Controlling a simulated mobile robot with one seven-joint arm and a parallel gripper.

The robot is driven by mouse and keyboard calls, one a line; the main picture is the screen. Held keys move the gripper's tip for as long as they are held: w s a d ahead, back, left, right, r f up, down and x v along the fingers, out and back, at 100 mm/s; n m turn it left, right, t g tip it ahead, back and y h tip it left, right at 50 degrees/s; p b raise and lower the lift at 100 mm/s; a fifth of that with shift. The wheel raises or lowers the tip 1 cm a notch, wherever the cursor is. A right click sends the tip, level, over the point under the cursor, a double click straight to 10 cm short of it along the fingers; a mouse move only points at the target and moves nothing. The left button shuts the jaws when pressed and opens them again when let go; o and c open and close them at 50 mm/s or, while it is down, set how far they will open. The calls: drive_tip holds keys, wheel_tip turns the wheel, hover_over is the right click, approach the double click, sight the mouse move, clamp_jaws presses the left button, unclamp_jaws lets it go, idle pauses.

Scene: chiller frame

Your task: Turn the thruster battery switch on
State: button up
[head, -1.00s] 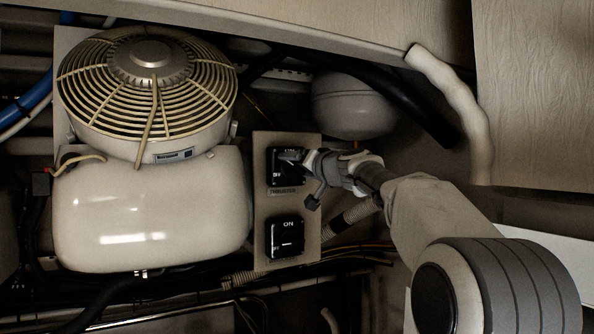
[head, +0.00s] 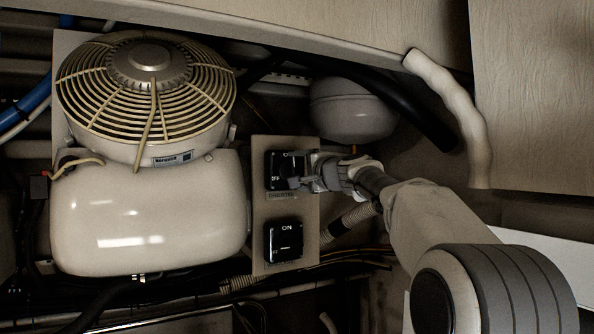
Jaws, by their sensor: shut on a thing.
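The thruster battery switch (head: 273,170) is the upper black switch on a beige panel (head: 262,212). A label (head: 282,195) sits under it, too blurred to read fully now. My gripper (head: 293,170) reaches in from the right and is shut on the switch's knob, one finger showing above and one below. The fingers hide the knob and most of the ON marking, so I cannot tell the knob's angle. OFF lettering shows at the switch's lower left.
A second black switch (head: 284,242) marked ON sits below on the same panel. A caged fan (head: 150,90) and a cream tank (head: 145,225) stand left. A grey round vessel (head: 350,110), a black hose (head: 425,120) and a corrugated hose (head: 350,220) lie close to my arm.

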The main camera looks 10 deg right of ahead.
drive_tip(key=shift+f+m, duration=0.1)
drive_tip(key=shift+m, duration=0.4)
drive_tip(key=o, duration=1.1)
drive_tip(key=shift+o, duration=0.2)
drive_tip(key=b+v, duration=0.7)
drive_tip(key=v, duration=1)
drive_tip(key=shift+s, duration=0.2)
drive_tip(key=shift+d, duration=0.1)
